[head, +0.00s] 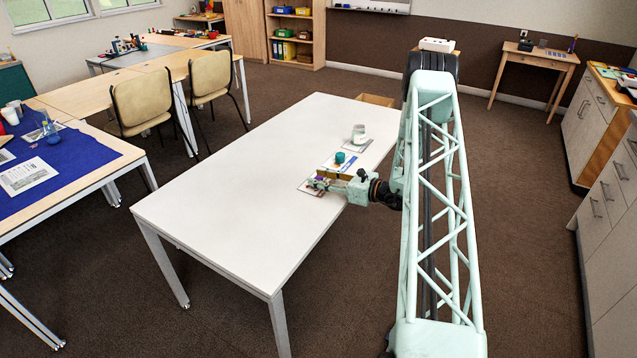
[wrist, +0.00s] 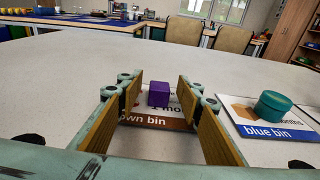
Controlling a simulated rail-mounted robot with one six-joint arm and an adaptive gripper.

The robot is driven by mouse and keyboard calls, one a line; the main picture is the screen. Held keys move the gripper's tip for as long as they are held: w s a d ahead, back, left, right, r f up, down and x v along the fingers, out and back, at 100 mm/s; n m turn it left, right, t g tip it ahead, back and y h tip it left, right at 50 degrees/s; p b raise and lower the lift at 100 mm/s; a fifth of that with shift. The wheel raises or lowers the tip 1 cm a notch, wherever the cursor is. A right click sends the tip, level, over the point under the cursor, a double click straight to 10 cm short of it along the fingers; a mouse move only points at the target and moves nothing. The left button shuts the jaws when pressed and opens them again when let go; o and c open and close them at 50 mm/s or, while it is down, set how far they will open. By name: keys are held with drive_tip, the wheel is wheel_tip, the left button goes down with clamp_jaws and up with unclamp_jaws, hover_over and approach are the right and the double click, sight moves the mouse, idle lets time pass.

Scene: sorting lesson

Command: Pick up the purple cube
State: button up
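The purple cube (wrist: 158,94) sits on a white card with a brown strip reading "brown bin" (wrist: 160,122). In the wrist view it stands between the tips of my gripper (wrist: 159,90), with a gap on each side. My gripper's two fingers with wooden-looking pads are spread open and hold nothing. In the head view my gripper (head: 320,182) is low over the right edge of the white table (head: 240,170), and the cube is mostly hidden by it.
A teal cylinder (wrist: 274,106) stands on the "blue bin" card (wrist: 280,131), right of my gripper in the wrist view. A pale jar (head: 359,135) stands on another card farther back. The table's left side is clear. Two chairs (head: 142,104) stand beyond it.

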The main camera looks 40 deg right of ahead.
sight(319, 178)
drive_tip(key=shift+c, duration=0.5)
drive_tip(key=c, duration=0.8)
drive_tip(key=shift+r, duration=0.1)
drive_tip(key=shift+r+p, duration=0.55)
drive_tip(key=shift+r, duration=1.05)
drive_tip(key=shift+s+a+r, duration=0.1)
drive_tip(key=shift+s+a, duration=0.1)
drive_tip(key=shift+s, duration=0.1)
drive_tip(key=s+a, duration=0.2)
drive_tip(key=s, duration=0.2)
drive_tip(key=s+a+r+p, duration=0.1)
drive_tip(key=s+a, duration=0.2)
drive_tip(key=s, duration=0.1)
drive_tip(key=s+a+p, duration=0.1)
drive_tip(key=s+a, duration=0.2)
drive_tip(key=s, duration=0.2)
drive_tip(key=shift+r, duration=0.2)
